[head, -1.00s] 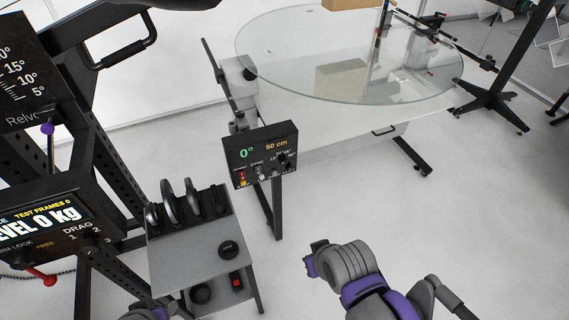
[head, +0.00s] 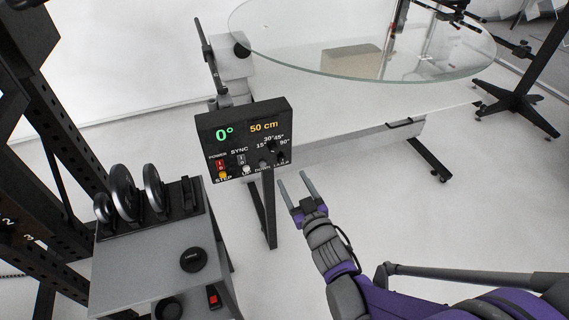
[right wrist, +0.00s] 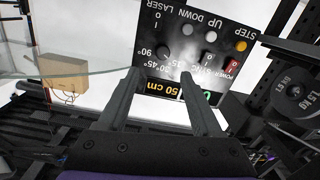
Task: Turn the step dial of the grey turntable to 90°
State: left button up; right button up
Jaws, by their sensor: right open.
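The grey turntable has a round glass top (head: 290,45) at the upper right of the head view. Its black control panel (head: 205,128) stands at the near left edge, showing 0° and 50 cm. The step dial (head: 272,147) is a small dark knob on the panel's right part, ringed by 15°, 30°, 45° and 90°. Its pointer is too small to read. In the right wrist view the panel (right wrist: 215,50) appears upside down, just beyond the fingers. My right gripper (head: 294,178) is open and empty, to the lower right of the panel and apart from it. My left gripper is out of view.
A grey cart (head: 130,262) with black weight discs stands left of the panel, near a black rack (head: 60,130). A black stand (head: 510,105) is at the far right. A cardboard-coloured box (right wrist: 65,72) shows in the right wrist view. White floor lies around them.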

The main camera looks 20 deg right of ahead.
aim_at(275, 152)
jog(key=shift+y, duration=0.3)
jog(key=w, duration=0.7)
jog(key=w+a+b, duration=0.1)
jog(key=w, duration=0.3)
jog(key=shift+f, duration=0.2)
grip_shut()
